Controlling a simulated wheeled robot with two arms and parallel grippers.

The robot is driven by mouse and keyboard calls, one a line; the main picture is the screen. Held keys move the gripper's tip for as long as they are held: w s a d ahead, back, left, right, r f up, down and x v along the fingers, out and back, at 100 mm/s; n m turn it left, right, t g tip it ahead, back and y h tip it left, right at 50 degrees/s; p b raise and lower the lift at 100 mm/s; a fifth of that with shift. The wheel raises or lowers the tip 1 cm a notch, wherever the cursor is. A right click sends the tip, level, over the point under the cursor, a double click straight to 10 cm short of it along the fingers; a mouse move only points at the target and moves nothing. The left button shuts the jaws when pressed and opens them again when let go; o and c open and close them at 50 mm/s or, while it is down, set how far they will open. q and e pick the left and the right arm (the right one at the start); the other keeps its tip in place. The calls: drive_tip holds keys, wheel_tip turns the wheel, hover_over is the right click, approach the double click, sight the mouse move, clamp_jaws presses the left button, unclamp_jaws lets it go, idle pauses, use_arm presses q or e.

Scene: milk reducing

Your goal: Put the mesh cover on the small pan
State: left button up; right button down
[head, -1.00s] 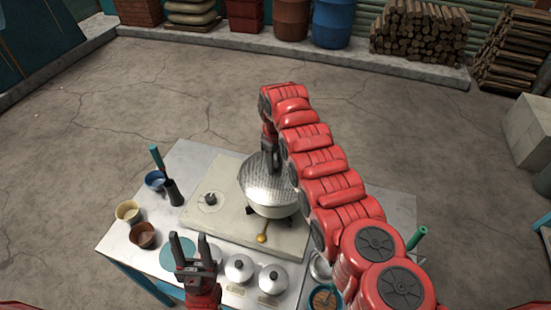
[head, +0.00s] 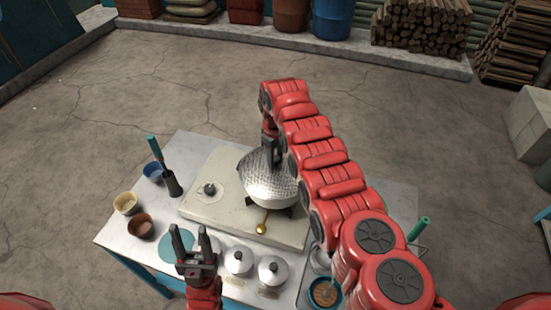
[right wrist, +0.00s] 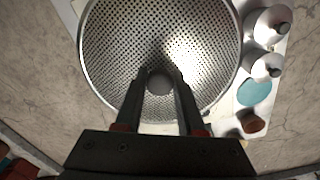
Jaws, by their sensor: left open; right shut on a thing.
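My right gripper (right wrist: 160,84) is shut on the knob. In the head view the mesh cover (head: 257,168) looks tilted over a silver pan (head: 274,195) on the stove. The cover hides most of the pan's opening, and I cannot tell whether its rim touches the pan. My left gripper (head: 190,235) is open and empty above the table's front left, apart from the pan.
The stone-coloured stove slab (head: 210,208) has an empty burner at left. Two lidded silver pots (head: 238,261) stand in front. Small bowls (head: 141,225) stand at left, near a teal-handled tool (head: 172,182). A gold knob (head: 261,228) is on the slab's front.

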sight(276, 159)
drive_tip(key=shift+f, duration=0.25)
drive_tip(key=shift+c, duration=2.2)
unclamp_jaws()
drive_tip(key=shift+w+r+b, duration=0.1)
drive_tip(key=shift+r+b, duration=0.4)
drive_tip(key=shift+b, duration=0.05)
wheel_tip(276, 159, up, 8)
drive_tip(key=b, duration=0.3)
drive_tip(key=shift+r, duration=0.25)
wheel_tip(276, 159, up, 8)
drive_tip(key=p, duration=0.6)
